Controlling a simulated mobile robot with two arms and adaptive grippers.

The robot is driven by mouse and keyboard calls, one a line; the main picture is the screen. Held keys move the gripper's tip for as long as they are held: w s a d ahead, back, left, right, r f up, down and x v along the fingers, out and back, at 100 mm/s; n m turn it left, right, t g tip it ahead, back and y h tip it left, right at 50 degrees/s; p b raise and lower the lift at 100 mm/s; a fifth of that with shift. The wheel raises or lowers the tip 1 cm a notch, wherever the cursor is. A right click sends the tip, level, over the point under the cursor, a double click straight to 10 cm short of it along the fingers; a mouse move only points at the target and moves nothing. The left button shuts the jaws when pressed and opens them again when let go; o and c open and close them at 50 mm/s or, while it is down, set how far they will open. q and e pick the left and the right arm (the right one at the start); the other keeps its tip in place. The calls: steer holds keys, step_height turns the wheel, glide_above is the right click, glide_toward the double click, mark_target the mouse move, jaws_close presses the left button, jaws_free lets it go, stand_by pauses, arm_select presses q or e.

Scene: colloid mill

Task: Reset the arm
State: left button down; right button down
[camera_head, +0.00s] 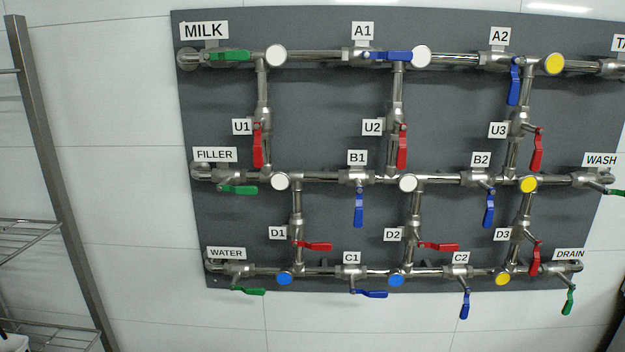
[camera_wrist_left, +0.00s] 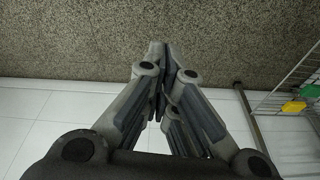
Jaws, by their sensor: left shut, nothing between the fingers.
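My left gripper (camera_wrist_left: 160,85) shows in the left wrist view with its fingers brought together at the tips and nothing between them. It points toward a brown speckled surface, with white tiles nearer the wrist. It touches nothing that I can see. Neither arm shows in the head view, and my right gripper is in neither view.
In the head view a dark panel (camera_head: 330,120) on the white tiled wall bears steel pipes with green, blue and red valve handles. A metal shelf rack (camera_head: 50,180) stands at the left. A wire rack (camera_wrist_left: 290,85) with yellow and green items is at the right in the wrist view.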

arm_select(q)
steer(key=s+a+f+g, duration=0.1)
steer(key=s+a+f, duration=0.2)
steer(key=s+f, duration=1.5)
step_height(320, 180, down, 3)
steer(key=shift+s+a+f+g, duration=0.15)
steer(key=shift+s+f+g, duration=0.05)
steer(key=shift+s+g, duration=0.1)
